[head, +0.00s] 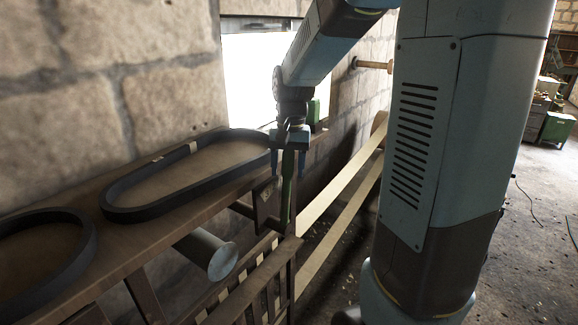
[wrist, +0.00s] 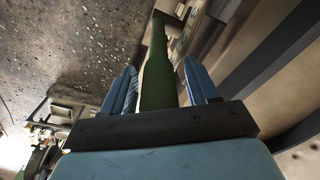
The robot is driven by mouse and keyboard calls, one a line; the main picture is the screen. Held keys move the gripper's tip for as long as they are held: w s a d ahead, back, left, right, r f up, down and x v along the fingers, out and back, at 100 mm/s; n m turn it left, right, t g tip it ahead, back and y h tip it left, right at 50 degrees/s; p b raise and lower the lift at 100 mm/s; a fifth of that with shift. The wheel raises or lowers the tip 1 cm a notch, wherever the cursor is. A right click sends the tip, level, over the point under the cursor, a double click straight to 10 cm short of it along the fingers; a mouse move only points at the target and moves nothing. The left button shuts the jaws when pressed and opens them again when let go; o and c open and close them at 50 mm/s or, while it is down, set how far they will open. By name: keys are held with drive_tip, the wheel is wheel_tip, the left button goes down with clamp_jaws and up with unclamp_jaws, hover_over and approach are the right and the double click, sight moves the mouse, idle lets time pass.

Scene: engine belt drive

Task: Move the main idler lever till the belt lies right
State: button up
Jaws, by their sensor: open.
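A long green lever (head: 288,190) stands upright by the wooden rack in the head view. My gripper (head: 289,170) is above it, pointing down. Its two blue fingers are on either side of the lever's upper part. In the wrist view, the green lever (wrist: 157,75) runs between my open gripper's fingers (wrist: 160,72), with gaps showing on both sides. A pale flat belt (head: 345,178) runs in two slanting strips behind and right of the lever. Where the belt sits on its pulleys is hidden by the lever, rack and my arm.
Two dark loops lie on a brown shelf: a long one (head: 120,213) and a rounder one (head: 88,255). A grey round-ended bar (head: 222,262) juts out below the shelf. A slatted wooden rack (head: 262,290) is in front. A stone wall (head: 165,85) stands behind. Open floor lies right.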

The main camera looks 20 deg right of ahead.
clamp_jaws()
idle(0.3)
idle(0.3)
